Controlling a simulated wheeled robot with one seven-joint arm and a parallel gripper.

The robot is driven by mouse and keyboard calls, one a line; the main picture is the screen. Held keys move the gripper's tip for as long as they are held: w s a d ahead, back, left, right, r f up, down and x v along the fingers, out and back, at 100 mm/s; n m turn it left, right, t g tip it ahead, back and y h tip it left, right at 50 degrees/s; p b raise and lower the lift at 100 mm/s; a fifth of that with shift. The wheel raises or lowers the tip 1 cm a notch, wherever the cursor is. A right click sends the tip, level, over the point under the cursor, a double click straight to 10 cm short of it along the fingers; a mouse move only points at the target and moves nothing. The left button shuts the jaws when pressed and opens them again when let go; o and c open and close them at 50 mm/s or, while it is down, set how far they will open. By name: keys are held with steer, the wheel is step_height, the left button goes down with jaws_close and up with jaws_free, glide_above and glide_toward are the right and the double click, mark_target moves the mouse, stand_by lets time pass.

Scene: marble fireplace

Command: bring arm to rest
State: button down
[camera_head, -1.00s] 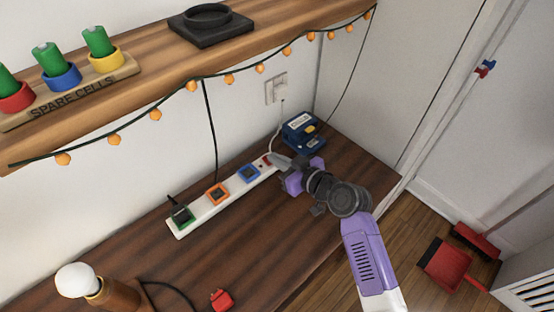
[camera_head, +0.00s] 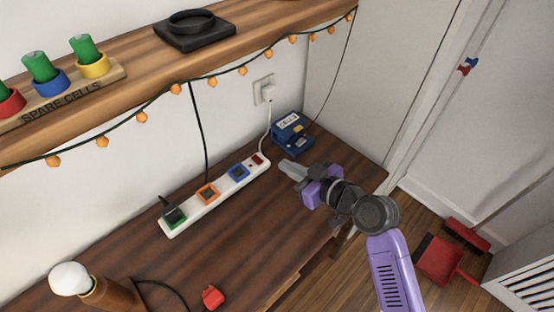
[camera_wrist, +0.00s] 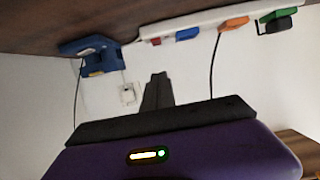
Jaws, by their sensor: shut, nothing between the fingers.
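My purple arm reaches in from the lower right in the head view, and my gripper (camera_head: 292,170) is above the right part of the dark wooden table (camera_head: 235,235). Its grey fingers are shut together with nothing between them, pointing left toward the power strip but apart from it. In the wrist view the shut fingers (camera_wrist: 157,92) stand up in the middle, in front of the white wall.
A white power strip (camera_head: 222,191) with green, orange and blue sockets lies left of my gripper. A blue device (camera_head: 291,131) stands behind it. A shelf (camera_head: 130,85) with a light string hangs above. A bulb lamp (camera_head: 72,279) and red plug (camera_head: 212,297) are at the front.

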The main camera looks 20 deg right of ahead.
steer(key=shift+s+d+r, duration=0.1)
steer(key=shift+s+d, duration=0.15)
steer(key=shift+s, duration=0.45)
steer(key=s+d+r+m+t+h, duration=0.3)
steer(key=s+d+r+m+h, duration=0.1)
steer(key=s+d+m+h, duration=0.15)
steer(key=s+a+n+g, duration=0.1)
steer(key=s+a, duration=0.3)
steer(key=s, duration=1)
steer(key=s+a+n+y, duration=0.1)
steer(key=s+a, duration=0.3)
steer(key=s, duration=1.1)
steer(key=shift+s+r+g, duration=0.2)
steer(key=shift+r+g, duration=0.05)
steer(key=shift+g, duration=0.15)
